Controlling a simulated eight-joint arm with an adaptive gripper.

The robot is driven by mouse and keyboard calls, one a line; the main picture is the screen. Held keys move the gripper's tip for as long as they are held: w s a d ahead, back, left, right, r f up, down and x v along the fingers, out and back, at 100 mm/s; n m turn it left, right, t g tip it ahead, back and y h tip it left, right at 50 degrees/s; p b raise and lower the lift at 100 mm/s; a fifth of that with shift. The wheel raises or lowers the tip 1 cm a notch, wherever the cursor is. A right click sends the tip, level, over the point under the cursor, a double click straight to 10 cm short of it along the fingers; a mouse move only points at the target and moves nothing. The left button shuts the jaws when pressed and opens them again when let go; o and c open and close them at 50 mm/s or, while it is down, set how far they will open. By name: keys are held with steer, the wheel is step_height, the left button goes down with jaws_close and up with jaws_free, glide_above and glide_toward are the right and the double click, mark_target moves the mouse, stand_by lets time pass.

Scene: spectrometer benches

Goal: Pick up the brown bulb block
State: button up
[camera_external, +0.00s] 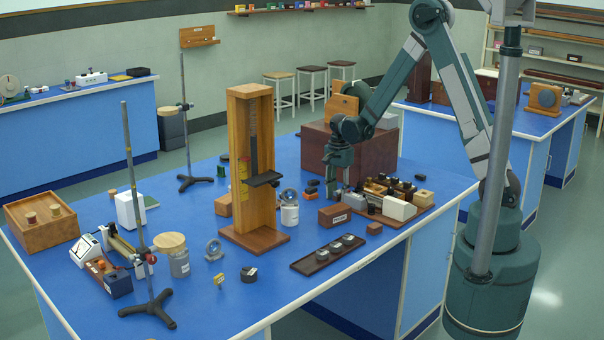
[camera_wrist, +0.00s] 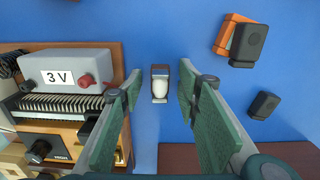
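In the wrist view a small block with a rounded white bulb on it, the bulb block (camera_wrist: 160,83), sits on the blue bench top. Its edges look dark brownish-grey. My gripper (camera_wrist: 158,88) is open, and the block shows between its two green-padded fingers with a gap on each side. In the external view my gripper (camera_external: 334,193) points down, low over the bench, beside the front of the large brown chest. I cannot make out the bulb block there; the gripper seems to hide it.
A wooden board with a grey 3 V box (camera_wrist: 66,72) lies close left in the wrist view. An orange block (camera_wrist: 228,34) with a black block and another black block (camera_wrist: 264,105) lie right. The brown chest (camera_external: 310,150) stands behind; a tall wooden stand (camera_external: 238,160) is left.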

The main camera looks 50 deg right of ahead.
mark_target(338, 190)
steer(key=c, duration=0.9)
steer(key=shift+r, duration=0.15)
steer(key=shift+c, duration=0.2)
steer(key=shift+r+p, duration=0.7)
steer(key=shift+r, duration=4.15)
